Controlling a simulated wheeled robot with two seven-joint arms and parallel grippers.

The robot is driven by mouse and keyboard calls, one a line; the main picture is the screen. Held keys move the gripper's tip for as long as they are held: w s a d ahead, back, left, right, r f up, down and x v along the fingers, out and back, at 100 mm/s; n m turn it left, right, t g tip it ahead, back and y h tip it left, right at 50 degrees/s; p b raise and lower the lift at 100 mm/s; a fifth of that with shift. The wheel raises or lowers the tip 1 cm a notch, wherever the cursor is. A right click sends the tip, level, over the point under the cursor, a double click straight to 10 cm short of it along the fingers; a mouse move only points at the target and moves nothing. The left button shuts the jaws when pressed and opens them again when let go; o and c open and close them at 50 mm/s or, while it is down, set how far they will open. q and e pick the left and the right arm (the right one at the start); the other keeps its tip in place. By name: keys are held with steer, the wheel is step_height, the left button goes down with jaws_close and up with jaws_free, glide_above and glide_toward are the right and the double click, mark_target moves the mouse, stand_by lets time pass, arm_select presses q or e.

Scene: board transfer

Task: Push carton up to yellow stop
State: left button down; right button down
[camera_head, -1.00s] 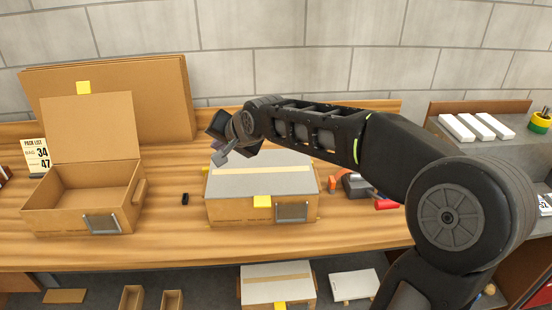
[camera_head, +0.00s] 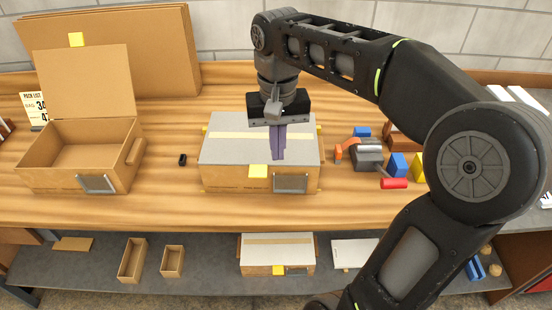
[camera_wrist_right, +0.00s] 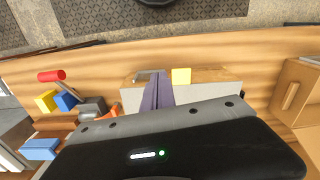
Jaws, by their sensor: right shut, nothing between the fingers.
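The closed carton (camera_head: 225,150) has a grey top, a pale tape strip, a yellow label (camera_head: 258,171) and a metal plate on its near side. It stands on the wooden bench and also shows in the wrist view (camera_wrist_right: 205,92). Small yellow bits show at its far left corner (camera_head: 204,129) and far right; I cannot tell whether they are the yellow stop, as the carton and my gripper hide that area. My right gripper (camera_head: 278,157) points down with purple fingers shut and empty, over the right half of the lid. I cannot tell whether it touches. My left gripper is out of view.
An open box (camera_head: 75,180) stands on the left, with flat cardboard (camera_head: 165,50) behind it. A small black object (camera_head: 182,160) lies left of the carton. A tape tool (camera_head: 367,154) and coloured blocks (camera_head: 397,165) lie to the right. Bare bench (camera_head: 170,205) runs along the front.

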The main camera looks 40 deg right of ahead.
mark_target(262, 154)
steer(key=w+d+f, duration=0.2)
steer(key=w+f, duration=0.1)
steer(key=f, duration=0.7)
steer(key=shift+w, duration=0.25)
steer(key=shift+r, duration=0.1)
